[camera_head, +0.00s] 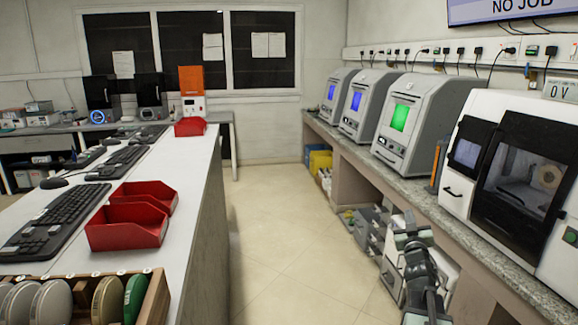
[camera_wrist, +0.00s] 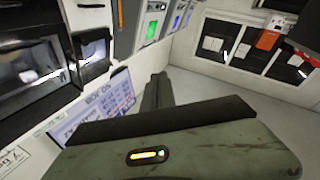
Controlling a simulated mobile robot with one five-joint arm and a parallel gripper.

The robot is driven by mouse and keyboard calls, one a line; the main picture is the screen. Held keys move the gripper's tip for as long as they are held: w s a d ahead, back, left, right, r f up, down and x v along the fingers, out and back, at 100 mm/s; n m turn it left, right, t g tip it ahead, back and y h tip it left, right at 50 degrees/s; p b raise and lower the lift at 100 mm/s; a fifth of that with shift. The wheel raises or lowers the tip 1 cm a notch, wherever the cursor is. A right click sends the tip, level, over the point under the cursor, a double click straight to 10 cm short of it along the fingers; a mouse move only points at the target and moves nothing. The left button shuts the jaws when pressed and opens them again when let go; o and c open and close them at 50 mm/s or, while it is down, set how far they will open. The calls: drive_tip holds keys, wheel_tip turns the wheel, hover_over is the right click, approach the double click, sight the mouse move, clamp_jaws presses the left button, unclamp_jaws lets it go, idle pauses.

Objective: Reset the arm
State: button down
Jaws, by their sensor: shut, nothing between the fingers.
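My gripper (camera_head: 408,226) is at the lower right of the head view, at the end of my raised dark arm. It is in front of the right-hand counter, over the aisle side, and touches nothing that I can see. In the wrist view my gripper (camera_wrist: 158,88) shows as two dark fingers close together beyond the grey-green wrist housing. It is shut, with nothing between the fingers. The wrist view of the room is strongly tilted.
A white machine with a dark window (camera_head: 520,180) stands on the right counter (camera_head: 450,218), beyond it several grey machines with lit screens (camera_head: 402,118). Red bins (camera_head: 128,226), keyboards and a wooden rack of discs (camera_head: 150,300) sit on the left bench. The aisle floor (camera_head: 285,220) is clear.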

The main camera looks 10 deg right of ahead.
drive_tip(key=w+a+f+g+y, duration=0.1)
drive_tip(key=w+a+f, duration=0.15)
drive_tip(key=a, duration=0.35)
drive_tip(key=w+a+f+g+y, duration=0.1)
drive_tip(key=w+a+f, duration=0.15)
drive_tip(key=a, duration=0.35)
drive_tip(key=s+a+f+g+y, duration=0.2)
drive_tip(key=a+f+g, duration=0.1)
drive_tip(key=a+f, duration=0.55)
drive_tip(key=s+a+f+g+y, duration=0.2)
drive_tip(key=a+f+g, duration=0.3)
drive_tip(key=a, duration=0.7)
drive_tip(key=s+a+f+g+y, duration=0.1)
drive_tip(key=s+a+f+g, duration=0.3)
drive_tip(key=s, duration=0.5)
drive_tip(key=s+a+f+g+y, duration=0.15)
drive_tip(key=s+f+g, duration=0.3)
drive_tip(key=s, duration=0.45)
wheel_tip(320, 180, up, 16)
drive_tip(key=p, duration=1.6)
drive_tip(key=shift+s+n+p, duration=0.35)
drive_tip(key=shift+s+n, duration=0.05)
drive_tip(key=shift+s, duration=0.05)
drive_tip(key=shift+f, duration=0.1)
